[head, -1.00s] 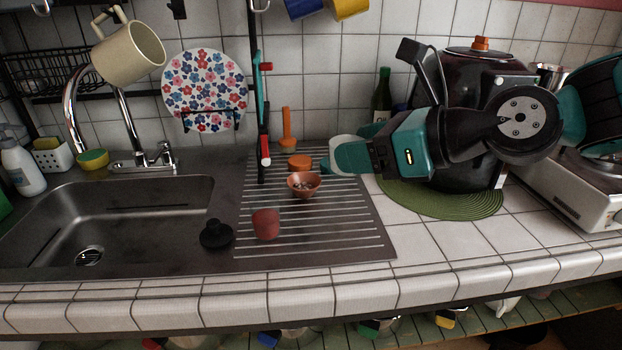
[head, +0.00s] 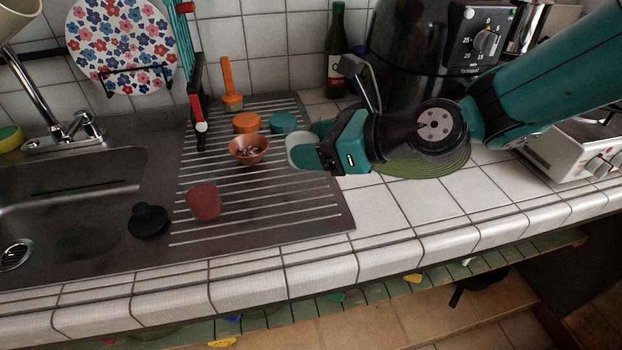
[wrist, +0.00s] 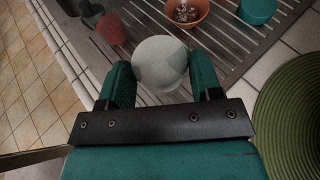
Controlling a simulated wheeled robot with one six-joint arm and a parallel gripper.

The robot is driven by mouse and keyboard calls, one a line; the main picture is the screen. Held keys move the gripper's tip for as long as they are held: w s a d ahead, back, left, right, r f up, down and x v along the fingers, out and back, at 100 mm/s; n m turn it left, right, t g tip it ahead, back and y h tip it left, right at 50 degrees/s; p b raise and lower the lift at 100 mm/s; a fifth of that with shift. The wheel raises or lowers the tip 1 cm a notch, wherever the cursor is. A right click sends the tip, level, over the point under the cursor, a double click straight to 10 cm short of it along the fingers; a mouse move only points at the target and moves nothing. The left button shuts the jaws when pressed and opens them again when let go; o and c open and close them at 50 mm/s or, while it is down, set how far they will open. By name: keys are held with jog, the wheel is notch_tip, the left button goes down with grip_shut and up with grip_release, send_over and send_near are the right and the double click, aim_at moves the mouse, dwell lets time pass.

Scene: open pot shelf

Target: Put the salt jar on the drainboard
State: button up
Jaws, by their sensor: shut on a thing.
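The salt jar (wrist: 160,63), a pale jar with a round whitish top, is between my gripper's fingers. In the head view the jar (head: 302,153) shows pale at the fingertips. My gripper (head: 308,148) is shut on it, and the two teal fingers also show in the wrist view (wrist: 160,82). The jar is over the right part of the ribbed metal drainboard (head: 312,212). I cannot tell whether its base touches the board; its lower part is hidden.
On the drainboard stand a copper bowl (head: 248,150), a red cup-like thing (head: 203,201), an orange-lidded jar (head: 246,122) and a teal jar (head: 283,122). A black stopper-like thing (head: 149,220) sits by the sink (head: 70,215). A green round mat (head: 425,163) lies right.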

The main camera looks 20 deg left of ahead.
notch_tip(320, 180, down, 8)
jog(key=shift+r, duration=0.25)
jog(key=shift+f, duration=0.15)
jog(key=o, duration=1)
jog(key=b+v, duration=0.1)
jog(key=v, duration=1.1)
jog(key=shift+s, duration=0.1)
jog(key=shift+r, duration=0.25)
